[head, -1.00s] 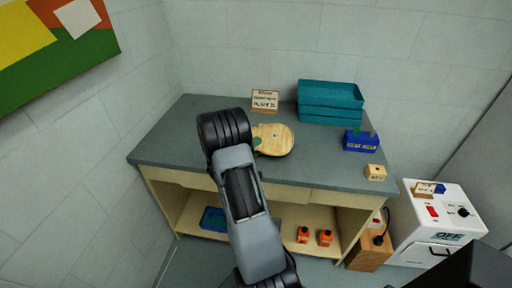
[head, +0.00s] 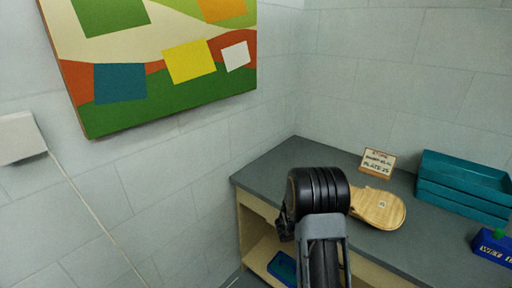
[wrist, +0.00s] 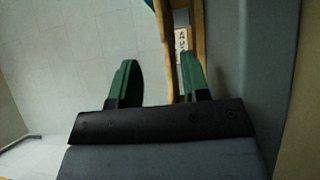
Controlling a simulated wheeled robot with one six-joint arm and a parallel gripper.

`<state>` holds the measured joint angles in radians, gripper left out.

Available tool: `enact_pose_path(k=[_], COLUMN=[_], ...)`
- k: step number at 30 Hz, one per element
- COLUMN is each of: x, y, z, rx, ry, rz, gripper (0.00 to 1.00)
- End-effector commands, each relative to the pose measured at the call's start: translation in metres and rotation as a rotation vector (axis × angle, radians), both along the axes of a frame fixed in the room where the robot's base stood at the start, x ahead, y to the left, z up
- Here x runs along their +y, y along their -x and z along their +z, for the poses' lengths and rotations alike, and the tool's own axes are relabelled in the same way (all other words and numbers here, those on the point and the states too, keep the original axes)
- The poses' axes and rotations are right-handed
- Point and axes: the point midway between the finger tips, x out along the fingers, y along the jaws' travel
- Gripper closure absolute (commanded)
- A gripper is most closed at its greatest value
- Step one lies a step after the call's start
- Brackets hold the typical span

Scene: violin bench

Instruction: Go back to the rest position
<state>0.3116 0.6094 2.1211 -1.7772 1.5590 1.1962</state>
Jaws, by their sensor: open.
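My gripper (wrist: 158,80) shows in the wrist view with its two green fingers spread apart and nothing visible held between them. In the head view my arm stands in front of the bench, and the fingers are hidden behind its dark wrist. A pale wooden violin plate (head: 382,208) lies on the grey bench top (head: 275,165), just right of my wrist in the picture. In the wrist view a narrow wooden strip (wrist: 164,40) shows beyond the fingers; I cannot tell what it belongs to.
A small lettered sign (head: 378,162) stands behind the plate. Teal stacked trays (head: 462,188) and a blue labelled box (head: 494,245) are to the right. A blue tray (head: 283,268) sits on the shelf below. A painting (head: 150,60) hangs on the left wall.

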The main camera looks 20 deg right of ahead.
Motion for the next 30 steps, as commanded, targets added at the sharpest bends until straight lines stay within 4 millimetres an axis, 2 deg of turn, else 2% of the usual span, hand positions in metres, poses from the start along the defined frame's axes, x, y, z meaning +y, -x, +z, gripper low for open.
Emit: enact_pose_path(k=[5, 8, 11, 14, 18, 24, 27, 30], x=[0.003, 0.011, 0.030, 0.064, 0.124, 0.209, 0.242, 0.266], y=[0.004, 0.013, 0.032, 0.056, 0.080, 0.092, 0.093, 0.094], z=[0.005, 0.023, 0.049, 0.075, 0.097, 0.128, 0.143, 0.157], rx=[0.005, 0.002, -0.002, -0.020, -0.065, -0.163, -0.214, -0.254], ry=[-0.023, -0.084, -0.226, -0.457, -0.820, -1.258, -1.408, -1.510], rz=[-0.017, -0.068, -0.146, -0.204, -0.178, 0.032, 0.153, 0.255], gripper=[0.57, 0.57, 0.57, 0.57, 0.57, 0.57, 0.57, 0.57])
